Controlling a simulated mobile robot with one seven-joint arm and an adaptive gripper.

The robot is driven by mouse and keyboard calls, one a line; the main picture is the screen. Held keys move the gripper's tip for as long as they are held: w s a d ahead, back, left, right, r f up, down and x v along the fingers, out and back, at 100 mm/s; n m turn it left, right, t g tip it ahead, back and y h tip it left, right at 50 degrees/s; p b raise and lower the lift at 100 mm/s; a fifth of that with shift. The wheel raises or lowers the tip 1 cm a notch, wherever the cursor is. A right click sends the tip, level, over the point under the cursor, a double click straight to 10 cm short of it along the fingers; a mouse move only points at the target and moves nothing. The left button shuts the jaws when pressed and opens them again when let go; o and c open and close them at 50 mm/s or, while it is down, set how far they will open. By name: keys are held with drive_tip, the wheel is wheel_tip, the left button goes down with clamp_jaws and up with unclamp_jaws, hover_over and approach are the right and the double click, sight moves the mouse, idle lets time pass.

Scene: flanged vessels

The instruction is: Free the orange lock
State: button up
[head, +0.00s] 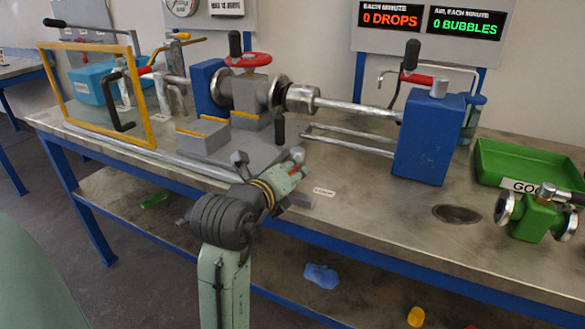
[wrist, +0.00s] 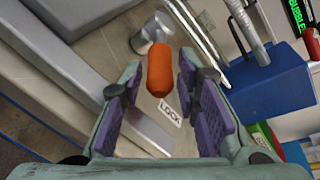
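The orange lock (wrist: 159,70) is a rounded orange handle on a metal stem, seen in the wrist view beside a white tag reading LOCK (wrist: 170,109). My gripper (wrist: 160,75) is open, with one purple-padded finger on each side of the orange handle and a narrow gap showing on both sides. In the head view my gripper (head: 285,176) is low over the front part of the bench, by the grey base of the clamp rig. Only a small orange-red bit of the lock (head: 297,170) shows there; my fingers hide most of it.
The rig has a red handwheel (head: 248,59), a long metal rod (head: 355,108) and a blue block (head: 430,137). A yellow frame (head: 148,103) stands at left. A green tray (head: 530,166) and green flanged vessel (head: 537,215) are at right. Signs read 0 drops and 0 bubbles.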

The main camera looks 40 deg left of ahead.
drive_tip(key=shift+w+a+f, duration=0.2)
drive_tip(key=shift+w, duration=0.4)
drive_tip(key=shift+c, duration=0.5)
clamp_jaws()
